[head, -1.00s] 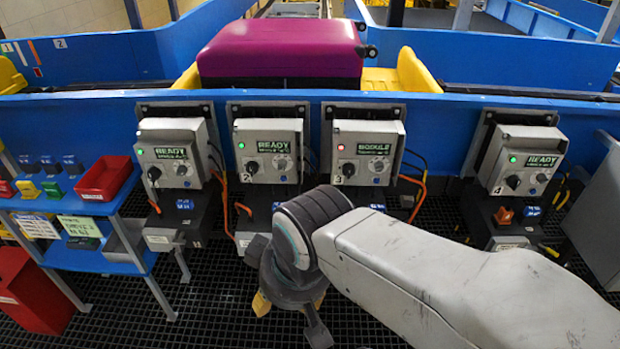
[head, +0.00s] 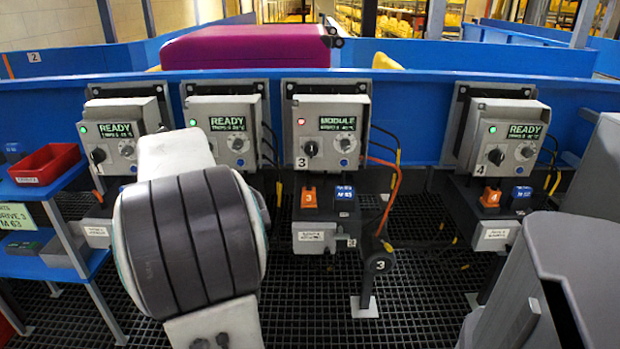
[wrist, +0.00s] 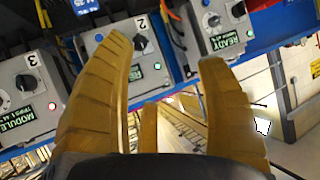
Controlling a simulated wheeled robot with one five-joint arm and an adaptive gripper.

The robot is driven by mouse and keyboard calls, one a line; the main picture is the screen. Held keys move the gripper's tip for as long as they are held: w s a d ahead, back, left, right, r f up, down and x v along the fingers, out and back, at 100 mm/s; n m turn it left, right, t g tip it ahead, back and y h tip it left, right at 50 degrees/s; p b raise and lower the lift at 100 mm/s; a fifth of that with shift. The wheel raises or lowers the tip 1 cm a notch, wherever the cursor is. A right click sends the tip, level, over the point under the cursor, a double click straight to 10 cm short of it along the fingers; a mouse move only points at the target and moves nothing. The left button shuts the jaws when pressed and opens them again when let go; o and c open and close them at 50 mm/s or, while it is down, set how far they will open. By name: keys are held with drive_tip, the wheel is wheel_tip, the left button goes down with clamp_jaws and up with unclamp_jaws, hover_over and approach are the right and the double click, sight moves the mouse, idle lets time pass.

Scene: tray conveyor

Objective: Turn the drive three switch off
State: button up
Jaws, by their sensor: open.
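The drive three box (head: 325,115) is a grey panel with a red lamp and a lit green display, marked 3. Its dark rotary switch (head: 311,149) is at the panel's lower left; its exact pointer angle is too small to tell. In the wrist view the same box (wrist: 42,122) is tilted at the left edge, with its red lamp showing. My gripper (wrist: 163,48) has its yellow fingers spread wide with nothing between them, in front of the drive 2 box (wrist: 103,55) and apart from the drive three switch. In the head view my arm hides the gripper.
The drive 1 box (head: 118,128), drive 2 box (head: 225,112) and drive 4 box (head: 507,135) show green lamps. Orange and blue modules (head: 345,196) and cables hang around drive three. A red bin (head: 47,166) stands left. A purple case (head: 245,47) lies behind.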

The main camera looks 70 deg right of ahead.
drive_tip(key=s+d+f+m+g+h+b, duration=0.1)
drive_tip(key=s+d+f+m+h+b, duration=0.2)
drive_tip(key=d, duration=0.5)
drive_tip(key=s+d+f+h+b, duration=0.1)
drive_tip(key=s+d+f+b, duration=0.25)
drive_tip(key=d, duration=0.35)
drive_tip(key=m+g+h+b, duration=0.3)
drive_tip(key=m+h+b, duration=0.1)
drive_tip(key=b, duration=0.4)
approach(311, 153)
drive_tip(key=x, duration=0.3)
drive_tip(key=shift+w+d+f, duration=0.1)
drive_tip(key=shift+w+d, duration=0.05)
drive_tip(key=shift+d, duration=0.15)
drive_tip(key=shift+x, duration=3.35)
drive_tip(key=shift+o, duration=0.2)
drive_tip(key=shift+d, duration=0.1)
drive_tip(key=c, duration=1.2)
